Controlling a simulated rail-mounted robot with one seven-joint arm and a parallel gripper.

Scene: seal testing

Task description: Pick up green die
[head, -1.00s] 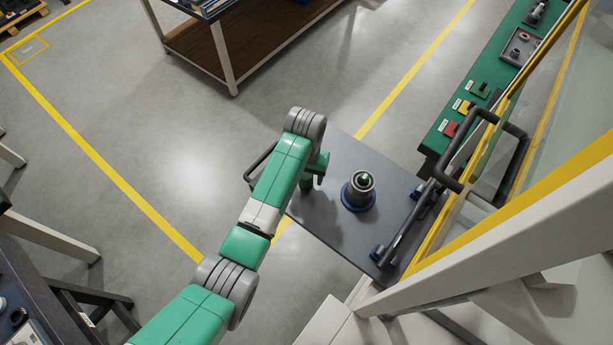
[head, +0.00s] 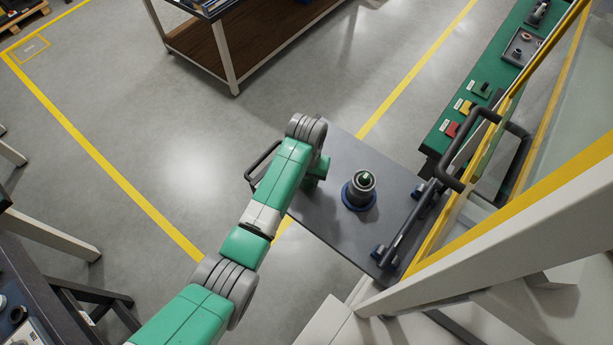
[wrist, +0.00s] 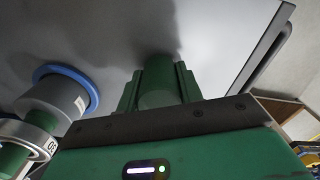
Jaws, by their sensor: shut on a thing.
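My gripper (wrist: 159,82) is at the middle of the wrist view, its two green fingers shut on a green cylindrical piece (wrist: 158,90), which I take to be the green die. The piece sits between the fingers above the grey plate; whether it touches the plate cannot be told. In the head view my gripper (head: 316,168) is partly hidden by my arm, left of a grey cylinder, and the held piece cannot be made out there.
The grey cylinder (head: 361,187) stands on a blue ring on the dark grey plate (head: 345,155), with a green piece in its top. A dark handle rail (head: 405,225) borders the plate's right. A green bench (head: 500,75) carries red, yellow and green blocks.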

